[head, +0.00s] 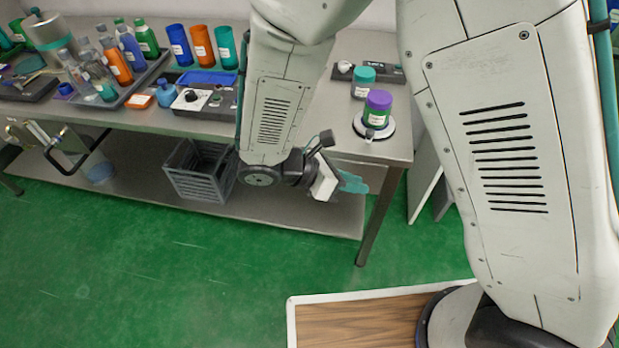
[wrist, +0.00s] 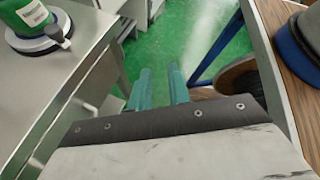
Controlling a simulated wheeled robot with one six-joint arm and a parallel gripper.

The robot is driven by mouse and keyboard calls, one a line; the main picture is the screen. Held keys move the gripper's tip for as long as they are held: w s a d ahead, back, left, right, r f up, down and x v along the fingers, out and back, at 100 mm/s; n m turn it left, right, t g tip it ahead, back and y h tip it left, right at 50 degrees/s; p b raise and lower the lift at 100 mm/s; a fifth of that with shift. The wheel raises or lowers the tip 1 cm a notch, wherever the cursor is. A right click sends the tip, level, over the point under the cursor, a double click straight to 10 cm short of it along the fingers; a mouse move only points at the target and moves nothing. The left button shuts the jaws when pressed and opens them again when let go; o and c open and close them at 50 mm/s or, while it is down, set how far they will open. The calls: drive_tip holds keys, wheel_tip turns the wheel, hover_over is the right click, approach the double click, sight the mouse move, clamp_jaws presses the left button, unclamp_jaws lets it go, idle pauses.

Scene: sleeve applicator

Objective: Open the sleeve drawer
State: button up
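My gripper (head: 352,183) is off the front edge of the table's right end, below the tabletop, with teal fingers pointing right. In the wrist view the two teal fingers (wrist: 159,82) stand apart with nothing between them, above the green floor. No part is clearly marked as the sleeve drawer. A pale panel with a dark bar handle (head: 68,164) hangs under the tabletop at the far left of the head view; I cannot tell whether it is the drawer. My gripper is well to the right of it and not touching it.
The steel table (head: 130,117) holds several bottles and trays. A green jar with a purple lid (head: 378,108) stands on a round base at its right end. A grey crate (head: 197,170) sits on the lower shelf. The green floor (head: 150,265) in front is clear.

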drive_tip(key=w+a+f+n+t+y, duration=0.1)
drive_tip(key=w+a+f+n+t, duration=0.45)
drive_tip(key=n, duration=0.65)
drive_tip(key=w+a+f+n+t+y, duration=0.1)
drive_tip(key=w+a+f+n+t, duration=0.2)
drive_tip(key=a+f+n+t, duration=0.75)
drive_tip(key=w+d+g, duration=0.1)
drive_tip(key=w+d, duration=0.1)
drive_tip(key=w+d+n+g, duration=0.1)
drive_tip(key=d, duration=0.2)
drive_tip(key=w+d+n+g, duration=0.1)
drive_tip(key=w+d+g, duration=0.1)
drive_tip(key=d, duration=0.1)
drive_tip(key=shift+w, duration=0.35)
drive_tip(key=shift+a, duration=0.1)
clamp_jaws()
